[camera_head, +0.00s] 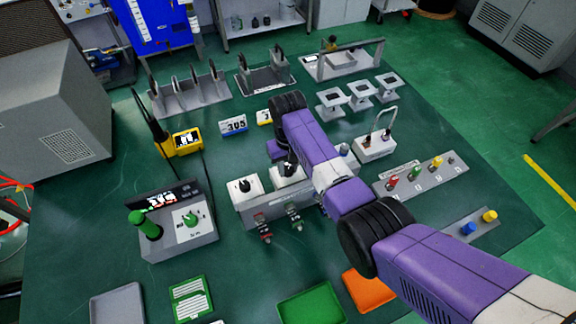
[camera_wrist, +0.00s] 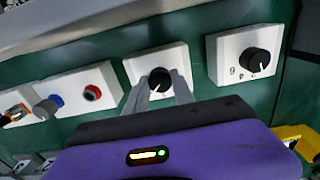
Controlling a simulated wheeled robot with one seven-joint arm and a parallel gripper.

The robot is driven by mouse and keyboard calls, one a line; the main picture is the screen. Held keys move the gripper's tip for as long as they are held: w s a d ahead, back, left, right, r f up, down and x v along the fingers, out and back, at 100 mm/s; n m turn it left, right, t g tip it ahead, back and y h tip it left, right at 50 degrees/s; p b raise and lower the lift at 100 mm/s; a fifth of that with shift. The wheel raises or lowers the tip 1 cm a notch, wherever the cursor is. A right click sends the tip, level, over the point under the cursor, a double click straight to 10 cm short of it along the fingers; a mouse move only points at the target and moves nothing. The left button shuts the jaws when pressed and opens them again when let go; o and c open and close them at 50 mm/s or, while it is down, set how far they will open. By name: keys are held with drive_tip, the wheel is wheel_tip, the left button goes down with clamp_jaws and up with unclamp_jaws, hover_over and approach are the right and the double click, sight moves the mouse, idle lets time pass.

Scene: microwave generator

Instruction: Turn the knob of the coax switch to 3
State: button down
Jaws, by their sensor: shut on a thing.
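In the wrist view two white boxes with black round knobs stand side by side. My gripper (camera_wrist: 160,88) has its two grey fingers on either side of the middle black knob (camera_wrist: 160,78), shut on it, on the middle white box (camera_wrist: 139,68). I take this to be the coax switch; no name label is readable. The knob's pointer and the box's numbers cannot be read here. The other black knob (camera_wrist: 262,61), with small marks beside it, is free. In the head view my gripper (camera_head: 288,165) comes down over the white box (camera_head: 284,182), partly hidden by my arm.
The free-knob box (camera_head: 246,188) stands close on the left in the head view. A console with a green handle (camera_head: 148,226) is further left. Green (camera_head: 312,304) and orange (camera_head: 368,290) trays lie in front. A box with red and blue fittings (camera_wrist: 75,92) is near in the wrist view.

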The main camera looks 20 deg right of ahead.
sight(288, 169)
drive_tip(key=shift+m, duration=0.6)
drive_tip(key=c, duration=1.1)
unclamp_jaws()
drive_tip(key=shift+o, duration=0.2)
drive_tip(key=shift+r+b, duration=0.3)
drive_tip(key=shift+r, duration=3.65)
